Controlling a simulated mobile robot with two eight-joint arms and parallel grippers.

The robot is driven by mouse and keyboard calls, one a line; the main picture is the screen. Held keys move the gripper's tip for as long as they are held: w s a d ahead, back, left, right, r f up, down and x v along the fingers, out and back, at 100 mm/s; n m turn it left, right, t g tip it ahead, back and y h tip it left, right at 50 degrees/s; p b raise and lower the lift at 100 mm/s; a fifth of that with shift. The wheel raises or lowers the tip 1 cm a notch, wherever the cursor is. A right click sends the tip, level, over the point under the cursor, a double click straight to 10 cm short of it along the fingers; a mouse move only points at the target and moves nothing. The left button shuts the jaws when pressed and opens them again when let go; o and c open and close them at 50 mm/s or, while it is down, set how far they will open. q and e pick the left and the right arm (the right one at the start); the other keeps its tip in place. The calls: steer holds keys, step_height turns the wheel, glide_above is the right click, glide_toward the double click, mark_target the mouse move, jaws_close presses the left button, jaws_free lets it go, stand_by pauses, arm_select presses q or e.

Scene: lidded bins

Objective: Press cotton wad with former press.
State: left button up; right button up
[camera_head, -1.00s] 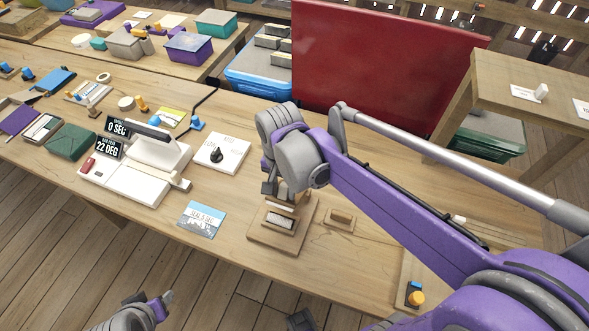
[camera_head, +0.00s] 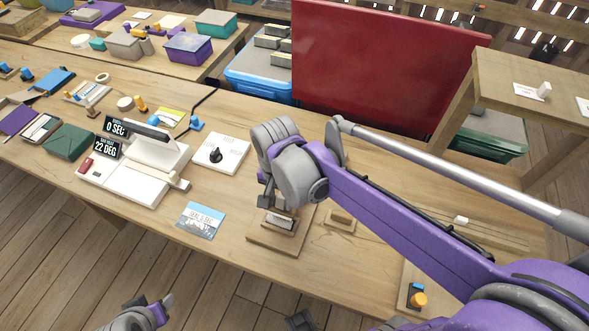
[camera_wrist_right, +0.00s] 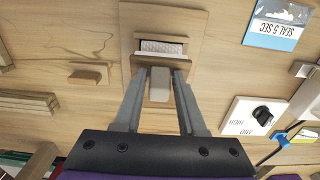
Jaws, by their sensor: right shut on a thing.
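The wooden former (camera_head: 272,245) stands on the table; it also shows in the wrist view (camera_wrist_right: 194,22). The white textured cotton wad (camera_wrist_right: 161,46) lies in its slot, and its edge shows in the head view (camera_head: 279,221). My right gripper (camera_head: 268,198) is directly over the former, pointing down. In the wrist view its fingers (camera_wrist_right: 159,73) are shut on a pale wooden block, the former press (camera_wrist_right: 158,86). The press's lower end is hidden, so I cannot tell if it touches the wad. My left gripper (camera_head: 158,308) is low at the front, away from the table; its jaw opening is unclear.
A small wooden block on a plate (camera_head: 340,221) is right of the former. A blue-white card (camera_head: 200,221), a white sealing machine (camera_head: 130,180) and a dial plate (camera_head: 222,154) are to the left. An orange-knobbed device (camera_head: 416,298) is at front right.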

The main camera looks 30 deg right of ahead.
mark_target(278, 212)
steer(key=shift+s+a+f+b, duration=0.4)
steer(key=shift+a+f+b, duration=0.05)
steer(key=shift+f, duration=0.5)
steer(key=shift+s+a+f+b, duration=0.25)
steer(key=shift+f+b, duration=0.25)
steer(key=shift+f, duration=0.1)
steer(key=o, duration=0.8)
steer(key=shift+c, duration=0.2)
steer(key=shift+w+d+r, duration=0.25)
steer(key=shift+w+d, duration=0.15)
steer(key=shift+d, duration=0.05)
